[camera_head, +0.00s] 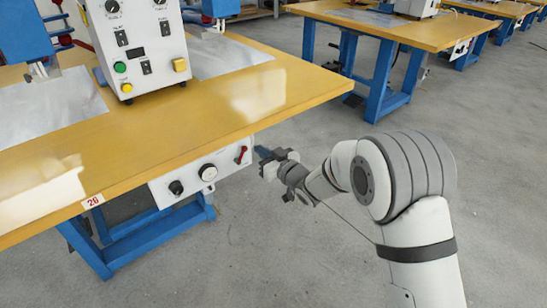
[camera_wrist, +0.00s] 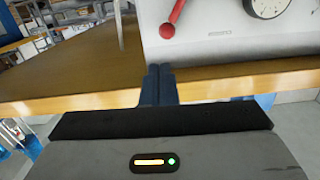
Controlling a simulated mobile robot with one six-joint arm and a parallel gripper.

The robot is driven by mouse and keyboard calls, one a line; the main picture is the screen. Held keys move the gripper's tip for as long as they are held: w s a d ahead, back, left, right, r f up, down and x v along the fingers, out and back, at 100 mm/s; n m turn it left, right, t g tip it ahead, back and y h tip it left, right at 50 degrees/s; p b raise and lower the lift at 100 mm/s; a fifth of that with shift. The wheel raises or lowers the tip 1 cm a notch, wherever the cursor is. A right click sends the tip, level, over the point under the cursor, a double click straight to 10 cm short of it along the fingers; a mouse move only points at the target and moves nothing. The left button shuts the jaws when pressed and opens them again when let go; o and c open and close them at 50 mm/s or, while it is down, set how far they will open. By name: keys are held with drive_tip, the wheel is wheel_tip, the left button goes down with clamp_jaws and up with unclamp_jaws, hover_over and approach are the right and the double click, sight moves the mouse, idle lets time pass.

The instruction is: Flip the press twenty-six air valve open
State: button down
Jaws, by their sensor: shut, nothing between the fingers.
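The press twenty-six table carries a red "26" label (camera_head: 92,201) on its front edge. A white control panel (camera_head: 190,178) hangs under that edge. The red air valve lever (camera_head: 241,155) is at the panel's right end, set at a slant; its rounded end also shows in the wrist view (camera_wrist: 168,30). My gripper (camera_head: 262,153) is just right of the lever, beside the panel's end. In the wrist view its dark blue fingers (camera_wrist: 158,84) are together and empty, with a visible gap between their tips and the lever.
A round gauge (camera_head: 208,172) and a black knob (camera_head: 176,187) sit on the panel left of the lever. The yellow tabletop (camera_head: 235,95) overhangs above the panel. Blue legs (camera_head: 90,250) stand below. The grey floor around my arm is clear.

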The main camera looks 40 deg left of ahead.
drive_tip(key=s+d, duration=0.1)
drive_tip(key=d, duration=0.5)
drive_tip(key=shift+d+r+p, duration=0.2)
drive_tip(key=shift+r+p, duration=0.05)
drive_tip(key=shift+p, duration=0.2)
drive_tip(key=w+d+r+m+t+h, duration=0.2)
drive_tip(key=w+d+t+h, duration=0.1)
drive_tip(key=w+d, duration=0.4)
drive_tip(key=w+d+r+m+t+h, duration=0.25)
drive_tip(key=w+d, duration=0.25)
drive_tip(key=d, duration=0.4)
drive_tip(key=w+d+m+h, duration=0.1)
drive_tip(key=d+m+h, duration=0.4)
drive_tip(key=d, duration=1.1)
drive_tip(key=s+d+m+g+h, duration=0.1)
drive_tip(key=s+d+m+h, duration=0.15)
drive_tip(key=s+d, duration=0.45)
drive_tip(key=s+d+m+g+h, duration=0.1)
drive_tip(key=s+d+g+h, duration=0.2)
drive_tip(key=d, duration=0.9)
drive_tip(key=s+d+r+m+g+h, duration=0.1)
drive_tip(key=s+d, duration=0.5)
drive_tip(key=s, duration=0.8)
drive_tip(key=shift+d+m+g, duration=0.15)
drive_tip(key=shift+m+g, duration=0.65)
drive_tip(key=shift+g, duration=0.35)
